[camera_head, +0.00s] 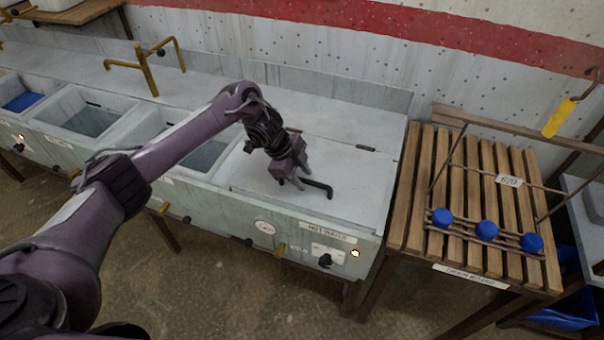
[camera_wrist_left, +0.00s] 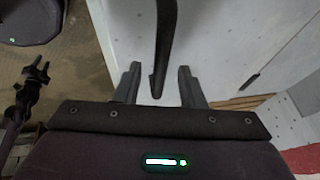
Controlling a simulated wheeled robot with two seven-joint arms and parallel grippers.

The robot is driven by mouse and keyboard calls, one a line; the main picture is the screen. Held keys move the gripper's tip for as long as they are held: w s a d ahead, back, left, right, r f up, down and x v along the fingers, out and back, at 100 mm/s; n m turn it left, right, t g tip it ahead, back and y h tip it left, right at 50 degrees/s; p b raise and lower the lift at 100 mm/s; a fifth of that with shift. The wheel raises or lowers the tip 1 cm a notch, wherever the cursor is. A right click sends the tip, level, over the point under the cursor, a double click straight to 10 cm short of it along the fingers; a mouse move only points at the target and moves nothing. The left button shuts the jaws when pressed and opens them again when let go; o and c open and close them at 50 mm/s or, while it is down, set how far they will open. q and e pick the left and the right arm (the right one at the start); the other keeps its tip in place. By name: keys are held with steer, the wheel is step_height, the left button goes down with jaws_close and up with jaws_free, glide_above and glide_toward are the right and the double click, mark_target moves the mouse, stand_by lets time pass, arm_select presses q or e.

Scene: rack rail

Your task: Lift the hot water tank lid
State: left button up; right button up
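The hot water tank lid (camera_head: 340,163) is a flat pale panel lying closed on the tank at the right end of the sink unit. Its dark bar handle (camera_head: 318,188) stands near the lid's front edge. My left gripper (camera_head: 290,183) is over the lid, close to the left end of the handle. In the left wrist view the fingers (camera_wrist_left: 157,85) are apart, and the dark handle (camera_wrist_left: 165,45) reaches into the space between them. I cannot tell whether the fingers touch it.
A "HOT WATER" label (camera_head: 329,232) and a black knob (camera_head: 325,261) are on the tank front. Open basins (camera_head: 95,118) and a brass tap (camera_head: 150,75) lie to the left. A slatted drain rack (camera_head: 408,215) with blue-knobbed rods stands right.

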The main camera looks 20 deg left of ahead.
arm_select(q)
steer(key=shift+f, duration=0.1)
steer(key=c, duration=0.6)
jaws_close()
